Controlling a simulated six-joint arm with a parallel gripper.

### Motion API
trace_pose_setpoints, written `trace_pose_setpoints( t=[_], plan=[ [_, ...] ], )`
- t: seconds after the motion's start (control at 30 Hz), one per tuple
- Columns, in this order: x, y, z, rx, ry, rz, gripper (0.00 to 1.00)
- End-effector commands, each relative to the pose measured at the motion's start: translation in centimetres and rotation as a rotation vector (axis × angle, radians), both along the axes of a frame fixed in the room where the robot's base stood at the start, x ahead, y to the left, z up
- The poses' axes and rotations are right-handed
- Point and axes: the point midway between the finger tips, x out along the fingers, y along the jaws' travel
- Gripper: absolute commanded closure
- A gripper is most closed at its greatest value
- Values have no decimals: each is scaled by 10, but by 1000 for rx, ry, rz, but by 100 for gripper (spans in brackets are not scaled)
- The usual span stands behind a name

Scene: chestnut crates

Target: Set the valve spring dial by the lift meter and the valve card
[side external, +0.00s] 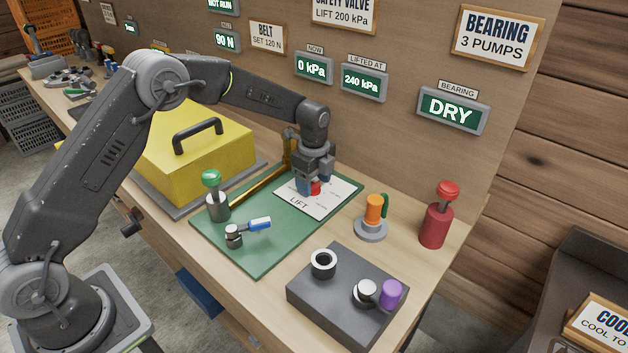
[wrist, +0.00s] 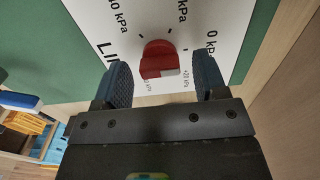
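The red dial (wrist: 158,58) sits on a white plate (side external: 318,203) marked LIFT, with kPa labels around it; its setting is hard to read. My gripper (side external: 314,188) is over the plate, pointing down. In the wrist view its two blue fingertips (wrist: 163,82) are apart, one on each side of the dial, with gaps showing. In the side view the fingers partly hide the dial. The lift meter (side external: 363,82), labelled LIFTED AT, reads 240 kPa. The meter labelled NOW (side external: 313,67) reads 0 kPa. The valve card (side external: 343,13) says LIFT 200 kPa.
The plate lies on a green board (side external: 258,250) with a green-knobbed post (side external: 213,195) and a blue-handled lever (side external: 250,226). A yellow cover (side external: 190,155) stands left. An orange part (side external: 373,210), red plunger (side external: 437,218) and dark block (side external: 335,300) stand right and in front.

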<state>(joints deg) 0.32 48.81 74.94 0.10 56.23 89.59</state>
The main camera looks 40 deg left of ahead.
Motion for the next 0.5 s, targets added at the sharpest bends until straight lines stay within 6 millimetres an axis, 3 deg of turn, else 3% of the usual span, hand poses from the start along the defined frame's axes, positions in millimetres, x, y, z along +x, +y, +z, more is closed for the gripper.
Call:
trace_pose_setpoints(
  t=[0.07, 0.5],
  plan=[
    [0, 0, 0, 0, 0, 0, 42],
    [0, 0, 1, 0, 0, 0, 83]
  ],
)
